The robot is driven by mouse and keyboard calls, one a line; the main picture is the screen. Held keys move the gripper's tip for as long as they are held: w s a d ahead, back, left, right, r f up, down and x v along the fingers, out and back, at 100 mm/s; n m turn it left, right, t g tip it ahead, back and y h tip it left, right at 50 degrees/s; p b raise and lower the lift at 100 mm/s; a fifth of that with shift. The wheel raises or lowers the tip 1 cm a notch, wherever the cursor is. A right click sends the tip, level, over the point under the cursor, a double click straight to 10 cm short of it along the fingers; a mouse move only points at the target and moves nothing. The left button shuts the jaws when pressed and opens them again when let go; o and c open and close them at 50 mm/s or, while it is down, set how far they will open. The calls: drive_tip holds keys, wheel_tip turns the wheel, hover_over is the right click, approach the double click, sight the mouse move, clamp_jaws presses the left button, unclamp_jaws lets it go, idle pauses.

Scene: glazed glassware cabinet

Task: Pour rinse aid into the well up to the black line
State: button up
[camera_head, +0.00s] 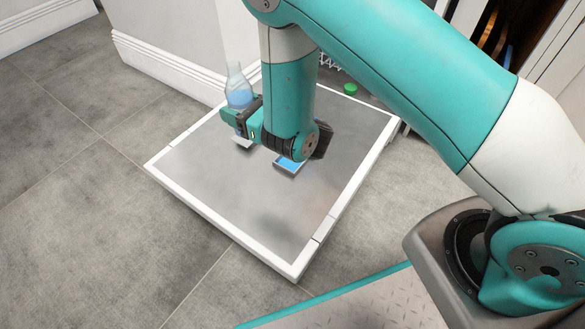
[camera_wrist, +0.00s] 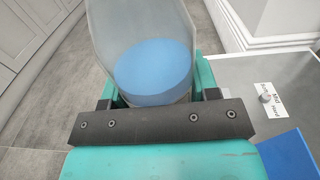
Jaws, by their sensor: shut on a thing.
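A clear bottle with blue liquid (camera_head: 235,78) stands nearly upright in my gripper (camera_head: 240,117), above the back left part of a grey panel (camera_head: 215,185). In the wrist view the bottle (camera_wrist: 112,45) sits between the two jaws (camera_wrist: 158,98), with the blue liquid inside it. My gripper is shut on it. A blue rectangular patch with a pale edge (camera_head: 289,165) lies on the panel right of the bottle, partly hidden by my wrist; its blue shows in the wrist view (camera_wrist: 288,155). I cannot tell whether it is the well. No black line can be made out.
A green cap (camera_head: 350,89) lies at the panel's back edge. A white skirting wall (camera_head: 175,65) stands close behind the bottle. The panel's front is clear, inside a raised-looking white border (camera_head: 222,237).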

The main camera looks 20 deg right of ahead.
drive_tip(key=shift+m+t+h, duration=0.6)
drive_tip(key=shift+t, duration=0.1)
drive_tip(key=d+f+b, duration=0.1)
drive_tip(key=f+b, duration=0.5)
drive_tip(key=s+d+f+b, duration=0.1)
drive_tip(key=d+f+b, duration=0.1)
drive_tip(key=f+b, duration=0.5)
drive_tip(key=s+d+f+b, duration=0.1)
drive_tip(key=f+b, duration=0.5)
drive_tip(key=shift+s+d+f, duration=0.1)
drive_tip(key=shift+d+f, duration=0.2)
drive_tip(key=shift+d, duration=0.05)
drive_tip(key=shift+r+m, duration=0.15)
drive_tip(key=shift+m, duration=0.25)
